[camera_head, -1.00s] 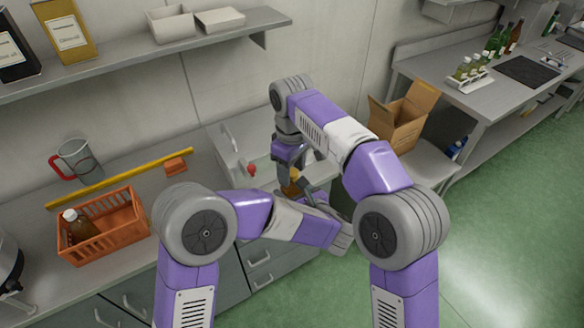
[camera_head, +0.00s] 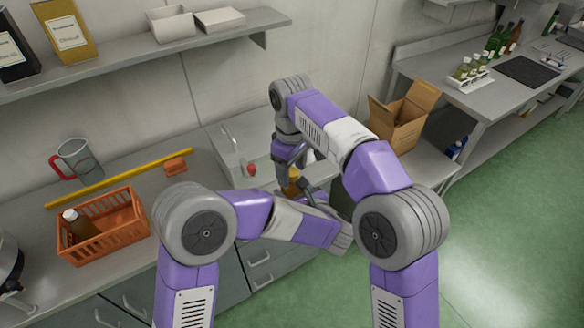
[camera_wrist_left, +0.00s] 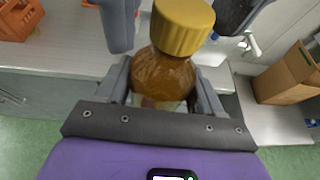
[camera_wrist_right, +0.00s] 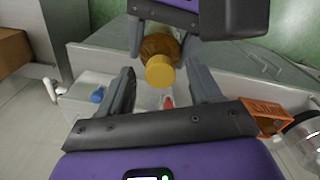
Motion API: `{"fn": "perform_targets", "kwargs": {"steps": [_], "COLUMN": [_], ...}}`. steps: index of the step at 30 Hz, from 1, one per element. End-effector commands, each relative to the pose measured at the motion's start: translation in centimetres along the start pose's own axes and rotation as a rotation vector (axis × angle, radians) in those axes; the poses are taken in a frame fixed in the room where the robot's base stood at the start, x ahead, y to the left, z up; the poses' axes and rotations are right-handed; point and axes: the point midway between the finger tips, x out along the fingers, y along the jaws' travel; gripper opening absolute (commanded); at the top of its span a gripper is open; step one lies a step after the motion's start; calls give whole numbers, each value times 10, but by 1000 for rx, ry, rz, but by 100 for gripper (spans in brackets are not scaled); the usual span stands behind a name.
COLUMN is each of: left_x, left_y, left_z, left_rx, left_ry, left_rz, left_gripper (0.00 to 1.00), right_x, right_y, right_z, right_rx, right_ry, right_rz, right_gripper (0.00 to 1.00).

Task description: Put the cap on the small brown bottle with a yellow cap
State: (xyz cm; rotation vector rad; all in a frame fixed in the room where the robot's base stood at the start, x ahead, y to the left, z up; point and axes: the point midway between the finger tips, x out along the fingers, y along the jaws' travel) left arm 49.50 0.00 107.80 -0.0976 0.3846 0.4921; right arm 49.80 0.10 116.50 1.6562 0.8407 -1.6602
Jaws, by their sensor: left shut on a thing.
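The small brown bottle (camera_wrist_left: 163,75) is held in my left gripper (camera_wrist_left: 165,92), whose fingers are shut around its body. It also shows in the head view (camera_head: 291,188). The yellow cap (camera_wrist_left: 182,26) sits on top of the bottle's neck; whether it is tight cannot be told. My right gripper (camera_wrist_right: 163,88) is open. In the right wrist view the cap (camera_wrist_right: 160,71) faces the camera between its fingers, with a gap on each side. In the left wrist view the right gripper's fingers stand on either side of the cap.
An orange crate (camera_head: 128,236) with a bottle inside stands on the left counter. A grey jug with a red handle (camera_head: 77,160), a yellow bar (camera_head: 120,178) and an orange block (camera_head: 175,166) lie behind it. A cardboard box (camera_head: 400,122) stands at the right.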

Motion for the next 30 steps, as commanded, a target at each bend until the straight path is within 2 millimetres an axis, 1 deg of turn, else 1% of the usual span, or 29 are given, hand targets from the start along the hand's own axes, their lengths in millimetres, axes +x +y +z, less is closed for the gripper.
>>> {"fn": "perform_targets", "kwargs": {"steps": [5, 8, 11, 18, 24, 30], "left_x": [0, 0, 0, 0, 0, 0], "left_y": [0, 0, 0, 0, 0, 0], "left_z": [1, 1, 1, 1, 1, 1], "left_rx": [-2, -1, -2, -1, -2, -1], "left_ry": [-2, -2, -2, -2, -2, -2], "left_rz": [-1, -1, -1, -1, -1, -1], "left_gripper": [0, 0, 0, 0, 0, 0], "right_x": [-1, -5, -16, -51, -67, -74], "right_y": [0, 0, 0, 0, 0, 0], "right_z": [0, 0, -1, -1, -1, 0], "right_rx": [0, 0, 0, 0, -1, 0], "right_ry": [0, 0, 2, 3, 0, 0], "right_rz": [0, 0, 1, 1, 1, 0], "right_gripper": [64, 64, 64, 64, 64, 64]}}
